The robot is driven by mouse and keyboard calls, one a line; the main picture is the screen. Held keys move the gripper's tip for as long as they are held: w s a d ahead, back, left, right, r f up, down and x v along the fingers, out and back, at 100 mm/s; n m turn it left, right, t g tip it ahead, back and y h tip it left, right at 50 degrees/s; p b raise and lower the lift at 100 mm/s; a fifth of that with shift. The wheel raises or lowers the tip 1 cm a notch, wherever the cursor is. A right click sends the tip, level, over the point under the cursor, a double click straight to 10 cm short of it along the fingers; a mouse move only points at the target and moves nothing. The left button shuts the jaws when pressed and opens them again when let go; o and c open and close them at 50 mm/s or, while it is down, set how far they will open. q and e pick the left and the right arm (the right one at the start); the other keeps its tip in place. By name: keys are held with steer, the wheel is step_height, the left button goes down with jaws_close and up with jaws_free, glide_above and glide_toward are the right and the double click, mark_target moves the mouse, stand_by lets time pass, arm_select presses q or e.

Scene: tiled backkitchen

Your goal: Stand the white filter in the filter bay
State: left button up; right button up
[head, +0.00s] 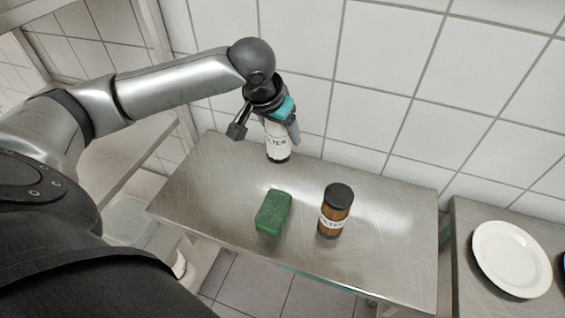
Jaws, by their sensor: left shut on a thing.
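The white filter (277,143) is a white cylinder with a dark bottom edge and a label, of which "TER" shows. It is upright over the back part of the steel table (190,194), near the tiled wall. My left gripper (278,118) is shut on its upper part from above, and the fingers hide its top. I cannot tell whether its bottom touches the table. A brown filter (334,213) with a black cap and a white label stands on the table to the right. I cannot make out a filter bay. My right gripper is not in view.
A green sponge-like block (273,212) lies on the table, left of the brown filter. A white plate (511,259) lies on a separate surface (470,215) at the right, past a gap. The table's left part is clear. The tiled wall (375,70) stands close behind.

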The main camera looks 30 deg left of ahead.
mark_target(282, 141)
arm_select(q)
step_height(282, 141, down, 3)
steer(key=shift+f, duration=0.1)
step_height(282, 141, down, 5)
steer(key=shift+b, duration=0.75)
steer(key=shift+f, duration=0.2)
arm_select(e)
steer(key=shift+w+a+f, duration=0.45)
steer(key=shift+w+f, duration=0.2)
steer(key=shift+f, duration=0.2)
arm_select(q)
steer(key=o, duration=1.1)
steer(key=shift+f, duration=0.15)
steer(key=o, duration=0.4)
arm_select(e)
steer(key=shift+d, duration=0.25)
